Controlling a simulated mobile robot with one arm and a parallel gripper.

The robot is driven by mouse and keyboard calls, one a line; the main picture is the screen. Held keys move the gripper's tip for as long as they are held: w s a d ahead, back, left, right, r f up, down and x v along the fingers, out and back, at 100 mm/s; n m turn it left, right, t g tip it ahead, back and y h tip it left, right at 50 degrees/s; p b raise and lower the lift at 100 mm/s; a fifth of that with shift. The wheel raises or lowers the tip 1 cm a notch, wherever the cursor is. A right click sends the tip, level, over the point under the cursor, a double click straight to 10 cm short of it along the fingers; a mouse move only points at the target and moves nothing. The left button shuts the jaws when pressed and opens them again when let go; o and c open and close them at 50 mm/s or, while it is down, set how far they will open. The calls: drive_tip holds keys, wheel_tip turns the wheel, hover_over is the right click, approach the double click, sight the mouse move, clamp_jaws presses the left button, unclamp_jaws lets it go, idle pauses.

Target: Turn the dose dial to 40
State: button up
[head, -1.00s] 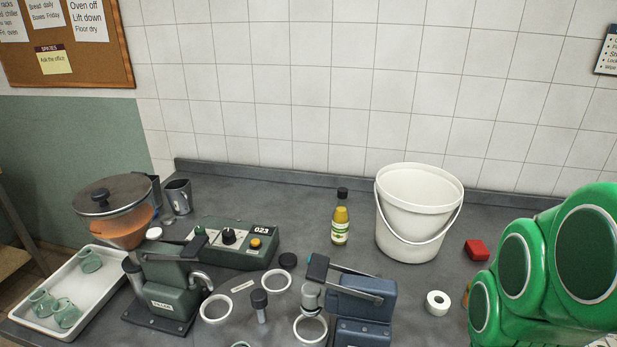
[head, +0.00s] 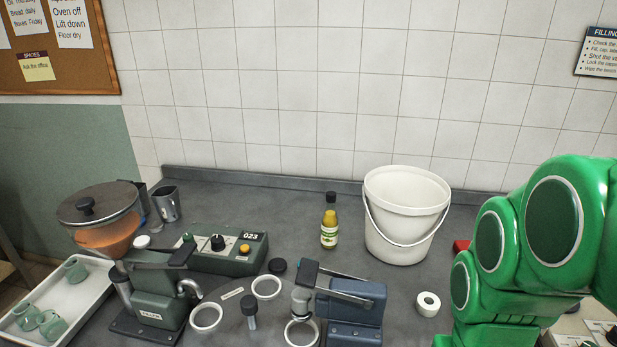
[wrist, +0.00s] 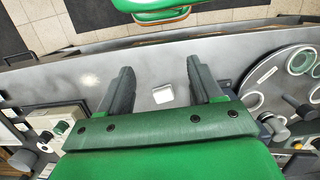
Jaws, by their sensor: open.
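The dose dial (head: 217,242) is a black knob with a pale pointer mark on the sloping top of a green control box (head: 200,262), left of centre in the head view. The box's display (head: 250,236) reads 023. An orange button (head: 244,249) and a green knob sit on the same box. My gripper (wrist: 160,66) shows in the wrist view, its two dark fingers wide apart with nothing between them, above the grey bench. It is out of sight in the head view, and well away from the dial. I cannot make out the dial in the wrist view.
A filler with a hopper (head: 103,212) and a white tray (head: 88,297) of green jars stand left of the box. A sauce bottle (head: 329,225) and white bucket (head: 402,220) stand right.

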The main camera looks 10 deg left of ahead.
drive_tip(key=w+a+r+n, duration=0.2)
drive_tip(key=w+a+r, duration=0.15)
drive_tip(key=w, duration=0.55)
drive_tip(key=w+a+r+n, duration=0.2)
drive_tip(key=w+a, duration=0.2)
drive_tip(key=w, duration=0.6)
drive_tip(key=w+a+n+t, duration=0.1)
drive_tip(key=w+a+n, duration=0.2)
drive_tip(key=w+a, duration=0.9)
drive_tip(key=n, duration=0.8)
hover_over(217, 239)
drive_tip(key=shift+t, duration=0.4)
drive_tip(key=f, duration=1)
drive_tip(key=shift+w+d+f, duration=0.2)
drive_tip(key=shift+d+f, duration=0.15)
drive_tip(key=shift+f, duration=0.05)
drive_tip(key=shift+s+a+f, duration=0.1)
drive_tip(key=shift+a+f, duration=0.2)
drive_tip(key=shift+a, duration=0.2)
drive_tip(key=shift+f, duration=3.8)
